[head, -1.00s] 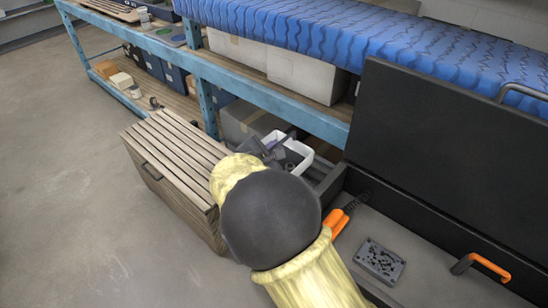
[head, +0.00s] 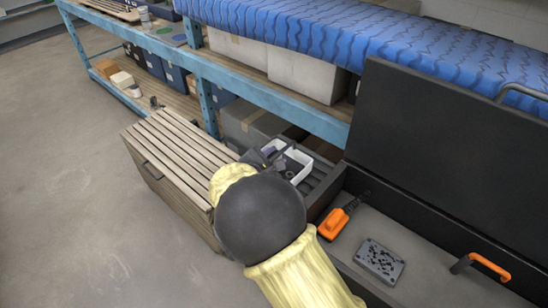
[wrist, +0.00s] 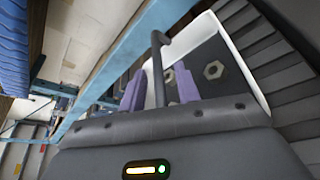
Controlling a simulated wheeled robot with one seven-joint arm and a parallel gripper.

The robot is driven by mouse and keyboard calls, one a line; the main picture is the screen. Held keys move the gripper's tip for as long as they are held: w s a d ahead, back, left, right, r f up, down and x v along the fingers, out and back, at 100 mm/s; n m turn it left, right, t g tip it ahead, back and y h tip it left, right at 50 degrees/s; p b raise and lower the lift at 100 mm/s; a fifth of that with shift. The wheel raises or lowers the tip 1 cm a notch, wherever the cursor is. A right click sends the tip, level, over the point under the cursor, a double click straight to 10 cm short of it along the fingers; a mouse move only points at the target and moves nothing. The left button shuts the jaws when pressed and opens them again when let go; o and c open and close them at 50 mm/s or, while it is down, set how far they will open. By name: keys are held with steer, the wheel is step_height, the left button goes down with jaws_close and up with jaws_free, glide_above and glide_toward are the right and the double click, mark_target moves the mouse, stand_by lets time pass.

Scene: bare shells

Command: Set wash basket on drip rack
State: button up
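The wash basket (wrist: 235,45) is a white-walled tub with a dark handle (wrist: 158,60) and hexagonal nuts inside. In the head view the basket (head: 301,178) is on the dark slatted drip rack (head: 322,178), beside the wooden box. The rack's slats (wrist: 285,90) show around the basket in the wrist view; the contact under it is hidden. My gripper (wrist: 158,92) has its two purple-grey fingers on either side of the handle, with narrow gaps between fingers and handle. In the head view my dark wrist joint hides part of the gripper's surroundings.
A slatted wooden box (head: 180,150) stands left of the rack. A black open-lidded chest (head: 440,170) at right holds an orange tool (head: 333,224) and a grey perforated block (head: 380,261). A blue-framed shelf (head: 270,95) runs behind. Bare floor lies at left.

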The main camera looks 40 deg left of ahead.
steer(key=shift+r, duration=0.1)
steer(key=b+v, duration=0.1)
steer(key=v, duration=1.1)
stand_by(0.6)
steer(key=w+d+f+m+g+h, duration=0.2)
steer(key=w+d+m+g+h, duration=0.3)
steer(key=d, duration=0.8)
steer(key=w+d+f+m+g+h, duration=0.2)
steer(key=w+d+m, duration=0.5)
steer(key=d, duration=0.6)
steer(key=s+d+m+g+y, duration=0.2)
steer(key=s+d+m, duration=0.1)
steer(key=d+m, duration=0.6)
steer(key=s+d+m+g+y, duration=0.1)
steer(key=s+d+m, duration=0.3)
steer(key=d+m, duration=0.6)
steer(key=d+g, duration=0.1)
steer(key=d, duration=0.6)
steer(key=shift+d+r+y, duration=0.2)
steer(key=shift+d+y, duration=0.2)
